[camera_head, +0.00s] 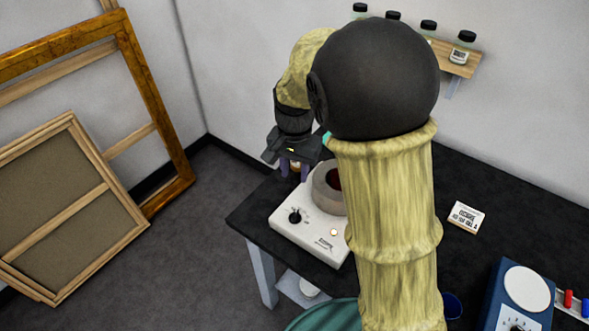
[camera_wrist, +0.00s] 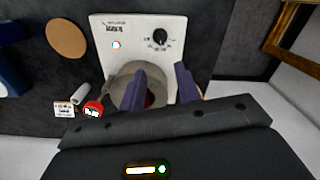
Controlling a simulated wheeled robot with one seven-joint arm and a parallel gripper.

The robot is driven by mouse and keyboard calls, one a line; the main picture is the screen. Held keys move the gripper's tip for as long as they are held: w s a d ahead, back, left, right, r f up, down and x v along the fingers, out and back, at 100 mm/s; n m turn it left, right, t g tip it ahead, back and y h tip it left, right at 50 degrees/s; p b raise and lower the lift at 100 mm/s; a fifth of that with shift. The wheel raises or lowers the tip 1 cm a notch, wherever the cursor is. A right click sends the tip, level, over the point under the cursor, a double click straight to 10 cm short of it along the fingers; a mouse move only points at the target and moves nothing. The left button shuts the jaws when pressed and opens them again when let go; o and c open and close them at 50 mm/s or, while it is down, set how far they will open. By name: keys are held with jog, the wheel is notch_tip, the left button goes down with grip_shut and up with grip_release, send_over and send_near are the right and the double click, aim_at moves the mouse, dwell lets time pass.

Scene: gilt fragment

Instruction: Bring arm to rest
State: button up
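My gripper (camera_head: 293,170) hangs at the far side of the black table, beside the grey pot (camera_head: 325,190) in the head view. One finger overlaps the pot (camera_wrist: 124,80), which holds something dark red. A small tan thing shows by the fingers in the head view; I cannot tell what it is. My arm is raised and bent, and hides the middle of the table.
The pot stands on a white hot plate (camera_head: 296,232) with a black knob. A small card (camera_head: 466,217) and a blue device (camera_head: 508,300) are at the right. A shelf (camera_head: 455,62) holds several jars. Wooden frames (camera_head: 75,200) lean at the left. A red-capped thing (camera_wrist: 93,109) lies near the pot.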

dwell(0.4)
jog(key=s+d+f+n+t, duration=0.1)
jog(key=s+d+n, duration=0.3)
jog(key=s+d, duration=0.8)
jog(key=shift+s+d+f+n+t, duration=0.15)
jog(key=shift+d+f+n+t, duration=0.2)
jog(key=shift+d+t, duration=0.4)
jog(key=shift+a, duration=0.1)
